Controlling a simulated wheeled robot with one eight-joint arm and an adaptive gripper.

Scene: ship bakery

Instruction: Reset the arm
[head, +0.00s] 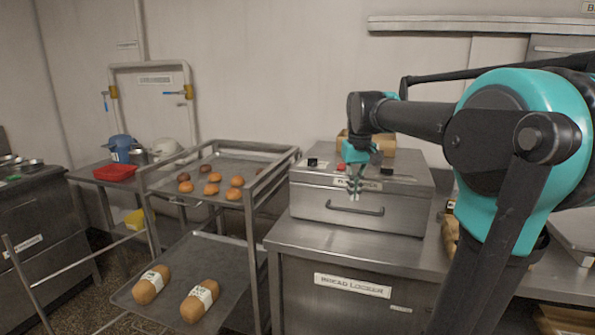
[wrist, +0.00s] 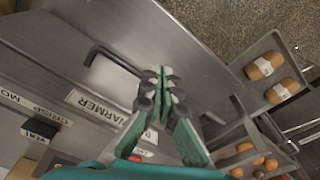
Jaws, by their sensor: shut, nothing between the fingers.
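My gripper (head: 355,188) hangs in front of the steel warmer box in the head view, its fingers pointing down. In the wrist view its green and grey fingers (wrist: 165,72) are together with nothing between them. My arm comes in from the right of the head view and bends down to the gripper. The warmer (head: 310,212) has a front handle (head: 355,210), partly near the fingers in the picture; I cannot tell how far apart they are.
The warmer stands on the bread locker counter (head: 300,242). Left of it is a rack (head: 255,200) with several buns on the upper tray and two wrapped loaves (head: 200,300) below. A side table holds a red tray (head: 115,173) and a blue pitcher (head: 121,148).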

